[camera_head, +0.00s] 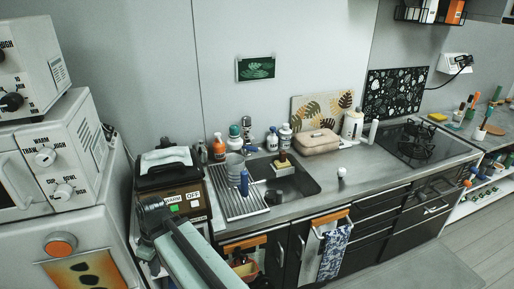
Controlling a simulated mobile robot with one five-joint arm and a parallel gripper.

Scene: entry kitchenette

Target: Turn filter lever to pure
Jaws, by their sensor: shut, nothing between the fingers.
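The tap (246,128) with a dark-and-silver upright body stands at the back of the counter, behind the sink. It may carry the filter, but it is too small here to tell a lever, its setting or a "pure" mark. My gripper (151,211) is the dark end of my grey-green arm at the lower left. It is in front of the dark appliance with WARM and OFF labels, left of the sink and well apart from the tap. It is shut and empty, its fingertips hard to make out.
The sink (294,189) has a drying rack (238,203) on its left. Several bottles (219,148) crowd around the tap. The labelled dark appliance (166,167) and white ovens (65,160) stand left. Counter room (365,165) is free right of the sink.

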